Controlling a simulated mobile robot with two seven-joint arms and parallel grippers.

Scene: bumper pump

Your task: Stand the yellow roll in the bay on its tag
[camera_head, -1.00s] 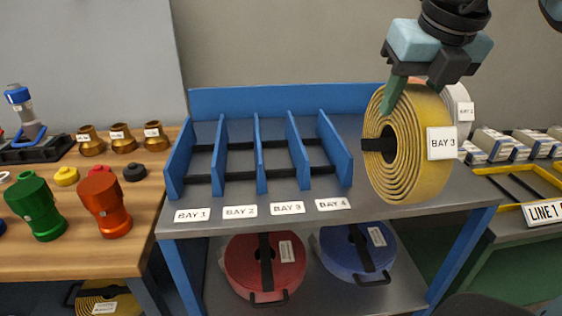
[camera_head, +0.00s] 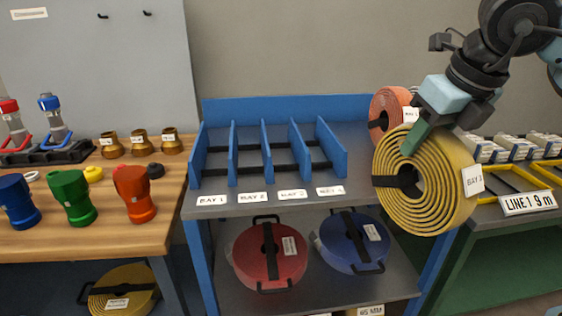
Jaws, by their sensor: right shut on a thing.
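The yellow roll (camera_head: 440,205), a coiled flat hose with a black strap, hangs upright in my right gripper (camera_head: 416,136), which is shut on its upper rim. Its white tag (camera_head: 473,180) is small here; it read BAY 3 in the earlier frame. The roll is in front of the right end of the grey bench top, right of the blue bay rack (camera_head: 267,150). The rack's bays look empty. The BAY 3 label (camera_head: 292,194) sits on the bench's front edge, between the BAY 2 label (camera_head: 251,197) and the BAY 4 label (camera_head: 330,190). My left gripper is not in view.
An orange roll (camera_head: 388,100) stands behind the yellow one. Red (camera_head: 270,255) and blue (camera_head: 352,243) rolls lie on the lower shelf. A wooden table (camera_head: 90,235) with fittings is at left; a LINE 1 yellow frame (camera_head: 512,188) is at right.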

